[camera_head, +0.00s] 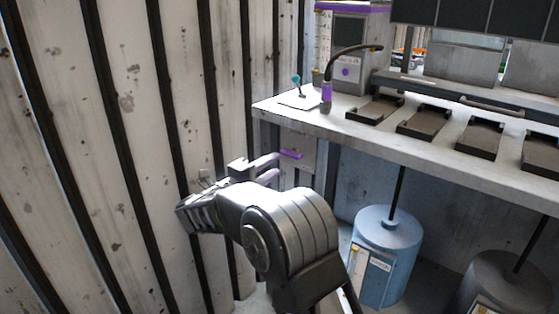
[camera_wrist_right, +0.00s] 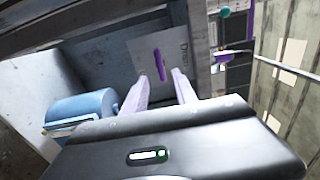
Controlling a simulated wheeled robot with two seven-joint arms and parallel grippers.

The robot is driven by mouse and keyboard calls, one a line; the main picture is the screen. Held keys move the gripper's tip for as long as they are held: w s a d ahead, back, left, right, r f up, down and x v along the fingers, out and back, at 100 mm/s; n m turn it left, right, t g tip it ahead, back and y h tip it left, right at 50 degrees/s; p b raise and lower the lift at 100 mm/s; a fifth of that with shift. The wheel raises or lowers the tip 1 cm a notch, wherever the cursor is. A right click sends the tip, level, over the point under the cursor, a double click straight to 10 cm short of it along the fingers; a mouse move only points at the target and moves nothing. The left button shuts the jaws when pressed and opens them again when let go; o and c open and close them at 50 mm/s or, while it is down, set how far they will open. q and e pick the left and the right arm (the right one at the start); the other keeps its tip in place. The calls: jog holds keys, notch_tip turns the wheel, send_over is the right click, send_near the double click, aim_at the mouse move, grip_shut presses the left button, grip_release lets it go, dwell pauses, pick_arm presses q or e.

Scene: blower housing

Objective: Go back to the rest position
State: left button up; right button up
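My right gripper (camera_head: 270,164) is in front of the corrugated wall, below the counter's left end, with its arm coming up from the bottom. A purple bar handle (camera_head: 290,153) on a pale panel lies just beyond the fingertips. The handle also shows in the right wrist view (camera_wrist_right: 160,64), ahead of the gap between the fingers; whether they touch it cannot be told. My left gripper is not in view.
A white counter (camera_head: 400,140) with several dark trays runs to the right, its edge close above my right gripper. A blue cylinder (camera_head: 388,232) and a grey cylinder (camera_head: 504,284) stand below it. The corrugated wall (camera_head: 130,120) is close on the left.

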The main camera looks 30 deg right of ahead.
jog(key=shift+s+a, duration=0.15)
jog(key=shift+a, duration=0.2)
dwell(0.3)
